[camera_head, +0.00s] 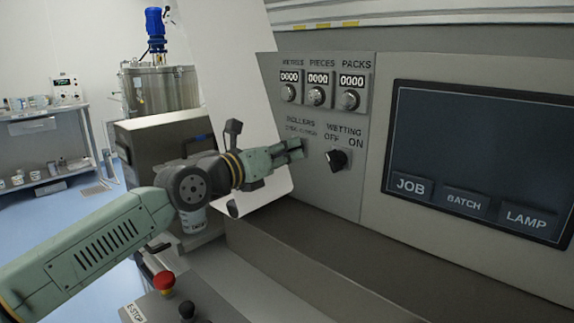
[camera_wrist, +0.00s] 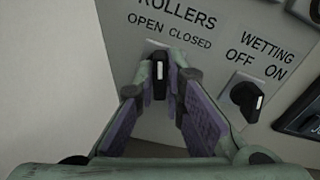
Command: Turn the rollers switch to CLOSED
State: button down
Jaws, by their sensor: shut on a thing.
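The rollers switch (camera_wrist: 159,76) is a small black knob with a pale mark, below the ROLLERS label with OPEN on the left and CLOSED on the right. It stands about upright in the wrist view; I cannot tell surely which word it points to. My gripper (camera_wrist: 160,82) is shut on it, with one finger on each side. In the head view my gripper (camera_head: 297,150) reaches the panel below the ROLLERS label and hides the switch.
The black WETTING switch (camera_head: 337,159) is close to the right of my gripper, also in the wrist view (camera_wrist: 247,99). Three counters with knobs (camera_head: 318,92) are above. A dark screen (camera_head: 478,150) is to the right. A red emergency stop (camera_head: 164,281) is in front.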

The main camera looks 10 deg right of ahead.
jog(key=shift+f+m+b, duration=0.1)
jog(key=shift+m+b, duration=4.7)
jog(key=shift+b, duration=0.2)
jog(key=c, duration=1.7)
grip_release()
jog(key=v, duration=1.2)
